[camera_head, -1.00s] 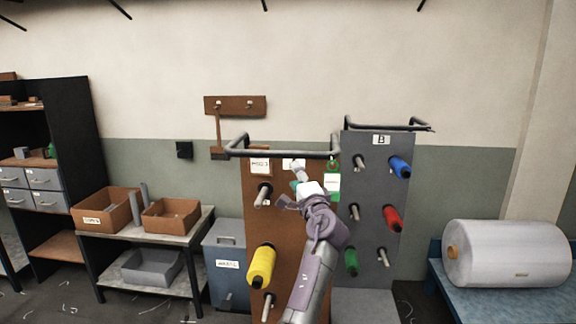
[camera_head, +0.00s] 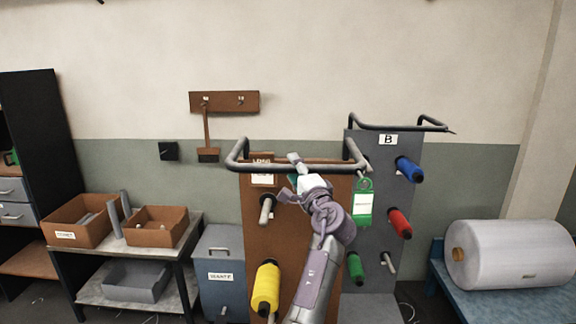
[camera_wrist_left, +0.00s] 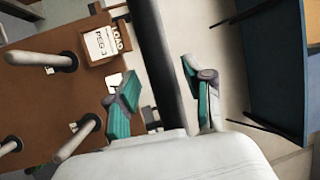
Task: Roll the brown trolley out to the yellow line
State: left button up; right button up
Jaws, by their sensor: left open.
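The brown trolley (camera_head: 254,218) stands upright in the middle of the head view, with pegs, a yellow spool (camera_head: 265,288) and a dark bar handle (camera_head: 270,167) across its top. My left gripper (camera_head: 292,176) is at the handle, near its middle. In the left wrist view the open fingers of the gripper (camera_wrist_left: 152,78) lie on either side of the dark handle bar (camera_wrist_left: 160,50); I cannot tell whether they touch it. The brown panel (camera_wrist_left: 50,95) shows at left there. My right gripper is not in view. No yellow line shows on the visible floor.
A grey trolley (camera_head: 371,215) marked B, with coloured spools, stands close on the right. A grey bin (camera_head: 222,265) and a bench (camera_head: 165,265) with boxes stand at left. A blue table (camera_head: 530,305) bears a large roll (camera_head: 510,254). Little floor shows.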

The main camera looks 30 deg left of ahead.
pick_arm(q)
jog(key=shift+d+r, duration=0.15)
jog(key=shift+s+d+r, duration=0.1)
jog(key=shift+s+d, duration=0.05)
jog(key=shift+c, duration=0.5)
grip_shut()
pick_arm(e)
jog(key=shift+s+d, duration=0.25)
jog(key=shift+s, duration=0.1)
